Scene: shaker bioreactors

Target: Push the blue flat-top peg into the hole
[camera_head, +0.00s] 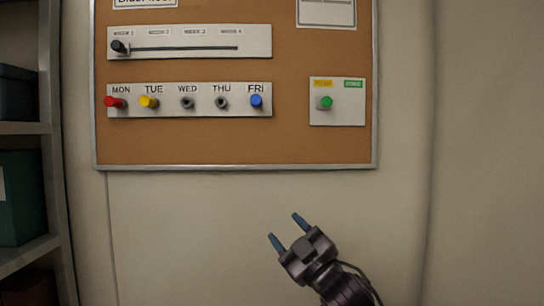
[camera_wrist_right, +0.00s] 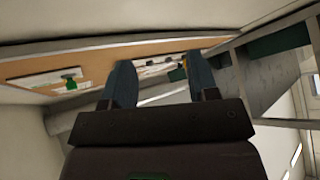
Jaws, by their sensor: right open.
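The blue peg (camera_head: 256,101) sticks out of the white day strip (camera_head: 205,111) at FRI, at the strip's right end. A red peg (camera_head: 116,102) is at MON and a yellow peg (camera_head: 150,101) is at TUE. The WED hole (camera_head: 188,103) and the THU hole (camera_head: 222,103) hold no coloured peg. My right gripper (camera_head: 286,231) is below the board, apart from the pegs, open and empty. Its two blue fingers (camera_wrist_right: 157,84) also show in the right wrist view, spread with nothing between them. My left gripper is not in view.
The cork board (camera_head: 300,143) hangs on the pale wall. A slider strip (camera_head: 190,41) is above the day strip. A small panel (camera_head: 337,112) with a green knob (camera_head: 326,102) is at the right. A shelf (camera_head: 25,128) stands at the left edge. The wall below the board is clear.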

